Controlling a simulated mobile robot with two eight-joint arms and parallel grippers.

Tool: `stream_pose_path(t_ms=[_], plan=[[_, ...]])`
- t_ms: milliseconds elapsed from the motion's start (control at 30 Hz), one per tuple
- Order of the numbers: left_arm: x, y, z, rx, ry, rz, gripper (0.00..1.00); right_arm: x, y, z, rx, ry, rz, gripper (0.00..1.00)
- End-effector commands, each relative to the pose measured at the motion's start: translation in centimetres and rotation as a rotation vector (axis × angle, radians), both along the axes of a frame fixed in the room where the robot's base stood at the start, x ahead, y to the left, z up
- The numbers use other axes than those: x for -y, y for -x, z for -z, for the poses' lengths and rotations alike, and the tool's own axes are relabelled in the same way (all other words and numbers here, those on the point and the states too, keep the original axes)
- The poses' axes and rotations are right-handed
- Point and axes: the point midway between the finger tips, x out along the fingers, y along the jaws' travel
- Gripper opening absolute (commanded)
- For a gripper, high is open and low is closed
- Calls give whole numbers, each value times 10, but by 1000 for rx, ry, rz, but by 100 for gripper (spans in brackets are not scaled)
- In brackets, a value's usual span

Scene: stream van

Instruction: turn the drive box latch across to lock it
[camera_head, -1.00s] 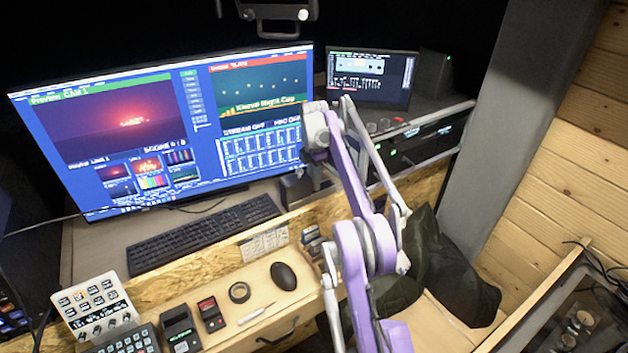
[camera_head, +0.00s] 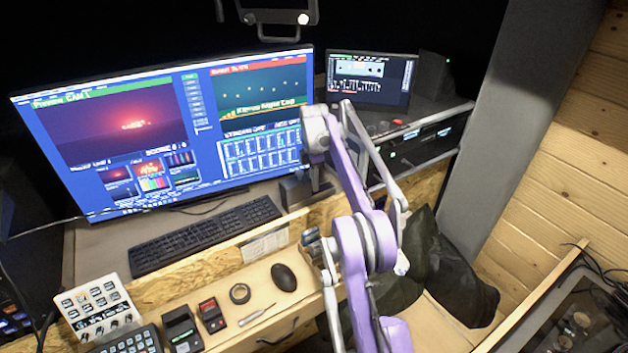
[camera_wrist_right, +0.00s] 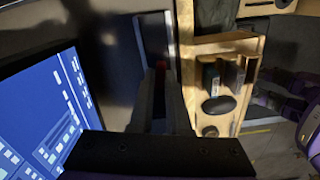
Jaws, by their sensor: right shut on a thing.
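My right gripper (camera_wrist_right: 160,85) reaches down in front of the large monitor; in the head view my own wrist mostly covers it. In the right wrist view its dark fingers are close together, shut on a small red part (camera_wrist_right: 160,72) that looks like the latch; only a sliver of it shows. A dark box with a pale edge (camera_wrist_right: 156,38), apparently the drive box, lies just beyond the fingertips. Its dark side also seems to show beside my wrist in the head view (camera_head: 297,190). The latch angle is hidden. My left gripper is not in view.
The large monitor (camera_head: 160,130) stands close to the left of my right wrist. A small monitor (camera_head: 370,78) and rack gear (camera_head: 425,140) are behind and right. A keyboard (camera_head: 205,235), a mouse (camera_head: 284,277) and a tape roll (camera_head: 240,293) lie in front. Dark bags (camera_head: 455,280) lie right.

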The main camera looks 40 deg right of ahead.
Motion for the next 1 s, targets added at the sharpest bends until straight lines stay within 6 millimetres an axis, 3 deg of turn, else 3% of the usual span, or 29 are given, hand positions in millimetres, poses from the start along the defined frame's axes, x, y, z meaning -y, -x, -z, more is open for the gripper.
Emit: stream_pose_path(t_ms=[400,1000], plan=[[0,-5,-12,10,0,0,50,0,0,-1,1,0,234,0],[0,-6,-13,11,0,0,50,0,0,0,0,0,285,0]])
